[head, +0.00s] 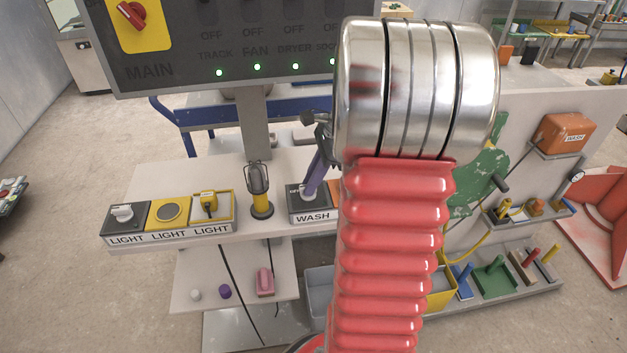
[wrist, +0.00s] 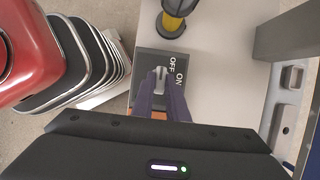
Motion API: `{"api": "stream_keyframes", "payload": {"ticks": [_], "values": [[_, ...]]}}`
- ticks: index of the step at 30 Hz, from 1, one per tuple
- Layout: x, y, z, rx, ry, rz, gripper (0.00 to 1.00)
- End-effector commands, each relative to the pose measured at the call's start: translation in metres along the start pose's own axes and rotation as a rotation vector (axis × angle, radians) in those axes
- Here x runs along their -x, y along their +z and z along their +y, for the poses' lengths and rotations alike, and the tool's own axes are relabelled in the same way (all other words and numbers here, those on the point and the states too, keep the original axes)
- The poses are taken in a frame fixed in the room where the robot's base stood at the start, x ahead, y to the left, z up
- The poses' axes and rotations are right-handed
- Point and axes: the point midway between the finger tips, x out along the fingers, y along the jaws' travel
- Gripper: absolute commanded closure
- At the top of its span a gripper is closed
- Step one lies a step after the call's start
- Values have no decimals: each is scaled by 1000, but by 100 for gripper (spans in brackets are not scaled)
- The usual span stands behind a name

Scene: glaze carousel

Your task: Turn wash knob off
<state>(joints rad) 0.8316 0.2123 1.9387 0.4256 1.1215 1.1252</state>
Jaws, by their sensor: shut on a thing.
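The wash switch box (head: 312,217) is dark with a white WASH label and stands on the grey bench. Its grey knob (wrist: 160,76) sits between my fingertips, and OFF and ON are printed beside it in the wrist view. My gripper (head: 308,191) reaches down to the box with its purple fingers. It also shows in the wrist view (wrist: 160,88), shut on the knob. The fingers hide much of the knob, so I cannot tell exactly which mark it points to.
A black and yellow lamp (head: 260,192) stands close left of the box. Several LIGHT switches (head: 168,212) sit further left. The MAIN panel (head: 215,45) hangs above on a post (head: 257,120). Bare bench top lies behind the switches.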

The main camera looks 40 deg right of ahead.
Motion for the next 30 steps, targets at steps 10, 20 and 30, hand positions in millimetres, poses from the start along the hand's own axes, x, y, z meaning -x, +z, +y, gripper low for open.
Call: {"api": "stream_keyframes", "payload": {"ticks": [10, 20, 30], "values": [[1, 2, 1, 15, 9, -4, 100], [0, 2, 1, 14, 8, -3, 71], [1, 1, 0, 13, 7, -1, 68]]}}
